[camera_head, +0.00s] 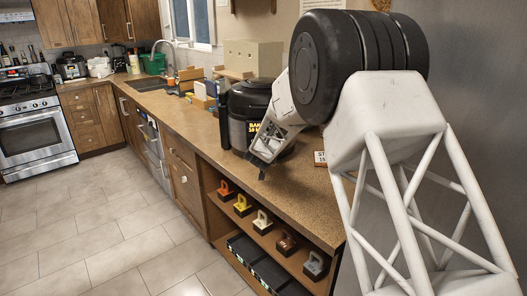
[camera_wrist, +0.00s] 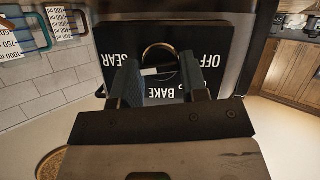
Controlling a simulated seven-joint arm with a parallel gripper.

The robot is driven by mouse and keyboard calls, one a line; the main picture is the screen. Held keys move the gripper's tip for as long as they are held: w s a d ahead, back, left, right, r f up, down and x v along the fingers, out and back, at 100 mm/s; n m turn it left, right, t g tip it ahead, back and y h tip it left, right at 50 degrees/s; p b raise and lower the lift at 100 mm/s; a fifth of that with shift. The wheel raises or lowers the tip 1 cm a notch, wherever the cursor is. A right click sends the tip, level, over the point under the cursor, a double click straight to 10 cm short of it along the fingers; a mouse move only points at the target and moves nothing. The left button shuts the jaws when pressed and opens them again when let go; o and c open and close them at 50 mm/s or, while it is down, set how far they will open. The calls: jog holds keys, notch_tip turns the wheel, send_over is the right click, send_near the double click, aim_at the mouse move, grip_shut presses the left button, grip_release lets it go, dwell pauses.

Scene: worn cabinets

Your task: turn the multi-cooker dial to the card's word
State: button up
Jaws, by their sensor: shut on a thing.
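The multi-cooker (camera_head: 240,101) is a dark, round appliance on the wooden counter, with yellow display text that starts "BA"; my gripper hides the rest. In the wrist view its black panel (camera_wrist: 205,32) shows OFF, BAKE and what looks like SEAR; another word is mostly hidden. The dial (camera_wrist: 159,53) has a gold rim and a white mark. My gripper (camera_wrist: 158,70) is shut on the dial, with a finger on each side. In the head view my gripper (camera_head: 262,160) is at the cooker's front. The card (camera_head: 320,158) lies right of it, reading "ST", partly hidden.
Boxes and books (camera_head: 203,93) stand behind the cooker, with a beige bread box (camera_head: 252,56) further back. An open shelf (camera_head: 292,262) below the counter holds several coloured handled items. The tiled floor (camera_head: 125,230) at left is clear.

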jog(key=shift+d+m+y, duration=0.2)
jog(key=shift+m+y, duration=1.1)
jog(key=shift+m, duration=0.5)
jog(key=shift+d+m+y, duration=0.1)
jog(key=shift+m+y, duration=1)
jog(key=shift+m, duration=0.8)
jog(key=o, duration=0.9)
jog(key=shift+s, duration=0.1)
jog(key=shift+v, duration=3.8)
jog(key=shift+d+f, duration=0.1)
jog(key=shift+f, duration=0.05)
